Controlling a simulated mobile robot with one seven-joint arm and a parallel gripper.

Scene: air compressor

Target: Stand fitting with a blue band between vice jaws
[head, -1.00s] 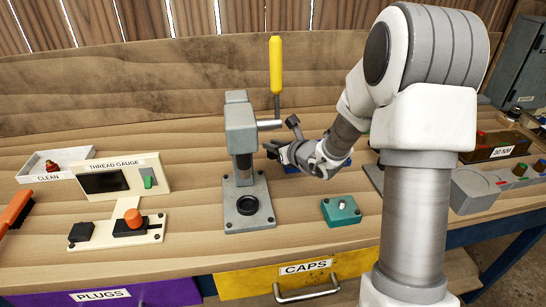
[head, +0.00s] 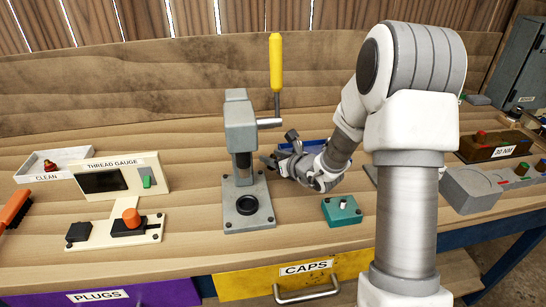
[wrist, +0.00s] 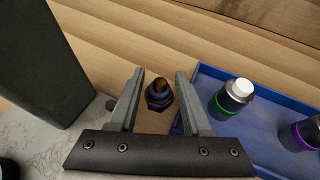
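A fitting with a dark blue band (wrist: 158,95) shows in the wrist view, seen from above, with a brassy top. It is between the two fingers of my gripper (wrist: 158,78), with a gap on each side. My gripper is open; it also shows in the head view (head: 270,164), just right of the press, where the fitting cannot be made out.
A grey press (head: 239,125) with a yellow handle stands left of my gripper. A blue tray (wrist: 207,75) holds fittings with green (wrist: 232,97) and purple (wrist: 303,135) bands. A teal block (head: 342,211) sits in front; a thread gauge (head: 122,178) stands left.

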